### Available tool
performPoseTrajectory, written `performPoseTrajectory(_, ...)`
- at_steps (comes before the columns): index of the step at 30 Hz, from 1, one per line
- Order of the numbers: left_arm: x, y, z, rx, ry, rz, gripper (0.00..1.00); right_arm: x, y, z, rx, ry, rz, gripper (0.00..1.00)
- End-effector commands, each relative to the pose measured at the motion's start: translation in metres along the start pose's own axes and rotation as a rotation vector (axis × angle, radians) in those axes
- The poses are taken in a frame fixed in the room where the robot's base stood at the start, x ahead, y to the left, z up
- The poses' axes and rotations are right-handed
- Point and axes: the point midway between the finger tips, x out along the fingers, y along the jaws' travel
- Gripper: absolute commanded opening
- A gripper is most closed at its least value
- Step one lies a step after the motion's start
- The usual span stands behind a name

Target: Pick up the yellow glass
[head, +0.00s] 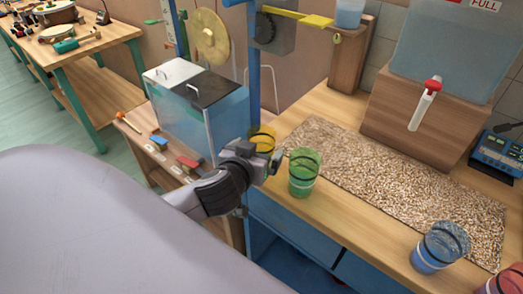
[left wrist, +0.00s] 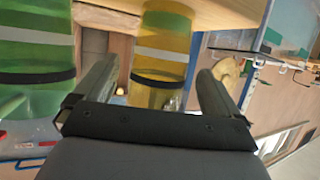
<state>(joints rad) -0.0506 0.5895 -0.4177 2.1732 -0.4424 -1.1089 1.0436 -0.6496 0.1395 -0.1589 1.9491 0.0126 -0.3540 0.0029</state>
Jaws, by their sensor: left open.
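The yellow glass (head: 263,138) stands on the counter's near left corner, with a dark band around it, and is partly hidden behind my left gripper (head: 277,160). In the left wrist view the yellow glass (left wrist: 163,45) shows ahead, in the gap between the two fingers of my left gripper (left wrist: 156,72). The fingers are apart and hold nothing. I cannot tell exactly how far the glass is from the fingertips. My right gripper is not in view.
A green glass (head: 304,173) stands close to the right of my left gripper; it also shows in the left wrist view (left wrist: 35,60). A blue glass (head: 440,247) and a red glass (head: 507,281) stand further right. A pebbly mat (head: 390,185) lies behind. A blue post (head: 254,70) rises beside the yellow glass.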

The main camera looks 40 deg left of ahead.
Motion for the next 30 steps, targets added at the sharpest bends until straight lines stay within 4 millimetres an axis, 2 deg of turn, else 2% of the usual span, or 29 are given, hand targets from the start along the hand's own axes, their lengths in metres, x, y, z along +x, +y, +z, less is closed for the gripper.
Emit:
performPoseTrajectory(6, 0.025, 0.001, -0.001, 0.002, -0.001, -0.001, 0.97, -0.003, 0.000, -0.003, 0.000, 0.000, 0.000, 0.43)
performPoseTrajectory(17, 0.031, 0.001, 0.000, 0.001, -0.002, 0.001, 0.97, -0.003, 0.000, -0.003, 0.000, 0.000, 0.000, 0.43)
performPoseTrajectory(21, 0.031, 0.001, 0.000, 0.001, -0.002, 0.000, 0.51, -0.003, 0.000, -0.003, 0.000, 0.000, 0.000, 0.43)
performPoseTrajectory(23, 0.031, 0.001, 0.000, 0.001, -0.002, 0.000, 0.32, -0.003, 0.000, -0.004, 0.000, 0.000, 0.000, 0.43)
performPoseTrajectory(30, 0.031, 0.001, -0.001, 0.001, 0.000, 0.001, 0.32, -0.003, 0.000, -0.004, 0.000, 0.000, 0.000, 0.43)
